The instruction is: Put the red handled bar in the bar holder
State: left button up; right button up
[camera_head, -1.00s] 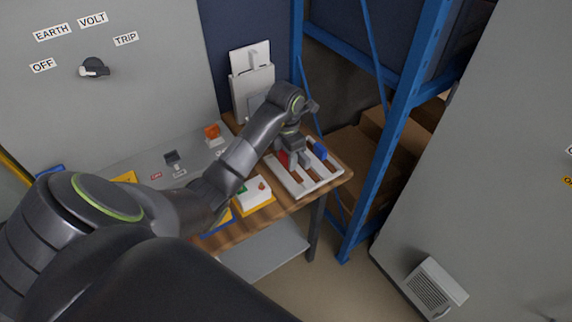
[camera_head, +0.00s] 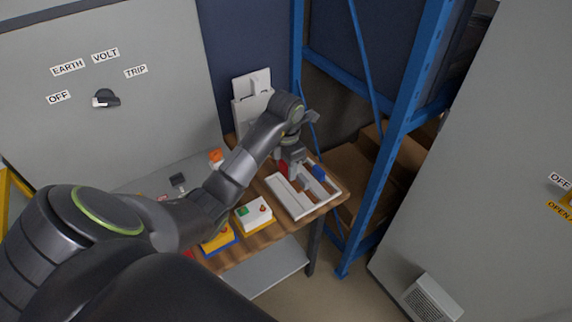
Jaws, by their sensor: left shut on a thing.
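The bar holder looks to be the white slotted frame (camera_head: 324,203) on the right end of the wooden bench. My left gripper (camera_head: 292,172) points down over its back part and is shut on the red handled bar (camera_head: 283,167). Only a little of the red handle shows beside the fingers; the rest of the bar is largely hidden. The red handle appears slightly above the frame. A blue handled piece (camera_head: 319,173) sits at the frame's back right, just right of the gripper. My right gripper is out of view.
A blue rack post (camera_head: 376,170) rises close to the bench's right side. A grey cabinet with a rotary switch (camera_head: 106,98) stands at left, another grey cabinet (camera_head: 480,180) at right.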

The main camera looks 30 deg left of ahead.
pick_arm(q)
jog(key=shift+f, duration=0.1)
notch_tip(320, 180, down, 2)
jog(key=shift+f+b, duration=0.1)
jog(key=shift+b, duration=1.05)
notch_tip(320, 180, up, 3)
jog(key=shift+f+p, duration=0.2)
jog(key=shift+p, duration=1.05)
jog(key=shift+f, duration=0.15)
